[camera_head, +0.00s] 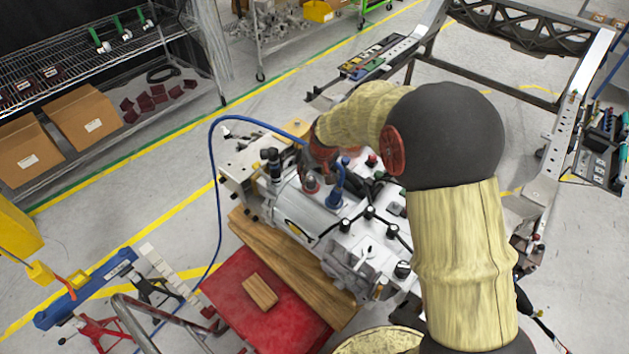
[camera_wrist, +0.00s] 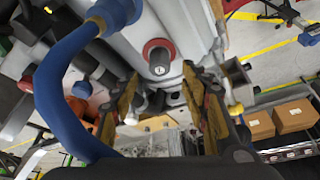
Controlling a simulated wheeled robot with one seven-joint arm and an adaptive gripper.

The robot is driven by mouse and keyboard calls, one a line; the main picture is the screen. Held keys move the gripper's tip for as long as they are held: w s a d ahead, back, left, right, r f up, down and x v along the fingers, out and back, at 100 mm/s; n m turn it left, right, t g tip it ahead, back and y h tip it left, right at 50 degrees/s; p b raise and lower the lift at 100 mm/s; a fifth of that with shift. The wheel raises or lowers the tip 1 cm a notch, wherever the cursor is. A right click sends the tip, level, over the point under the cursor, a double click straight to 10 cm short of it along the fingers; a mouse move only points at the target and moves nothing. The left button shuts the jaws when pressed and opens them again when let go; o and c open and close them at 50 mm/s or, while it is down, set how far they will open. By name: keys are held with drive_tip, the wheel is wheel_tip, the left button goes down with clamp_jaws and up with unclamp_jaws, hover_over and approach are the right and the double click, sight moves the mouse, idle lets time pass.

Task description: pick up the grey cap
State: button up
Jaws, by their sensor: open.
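The silver machine unit (camera_head: 305,215) lies on wooden boards, and its pale metal body (camera_wrist: 185,25) fills the top of the wrist view. A red-rimmed round fitting with a grey centre (camera_wrist: 159,58) is on the body, just beyond the fingertips. I cannot tell for sure which part is the grey cap; small grey and dark fittings (camera_wrist: 150,103) show between my fingers. My gripper (camera_wrist: 166,92) is open, one finger on each side, and holds nothing that I can see. In the head view my gripper (camera_head: 318,158) is over the machine's upper end, its fingertips partly hidden.
A thick blue hose (camera_wrist: 62,85) curves close by my left finger in the wrist view; the blue hose (camera_head: 211,150) loops left of the machine. A red cart (camera_head: 245,310) bears the wood. Wire shelves with cardboard boxes (camera_head: 85,125) stand left, a metal frame (camera_head: 570,110) right.

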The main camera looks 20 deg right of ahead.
sight(311, 180)
drive_tip(key=b+x, duration=0.1)
drive_tip(key=x, duration=0.5)
drive_tip(key=shift+f, duration=0.3)
drive_tip(key=shift+r, duration=0.1)
drive_tip(key=shift+c, duration=0.9)
drive_tip(key=c, duration=0.6)
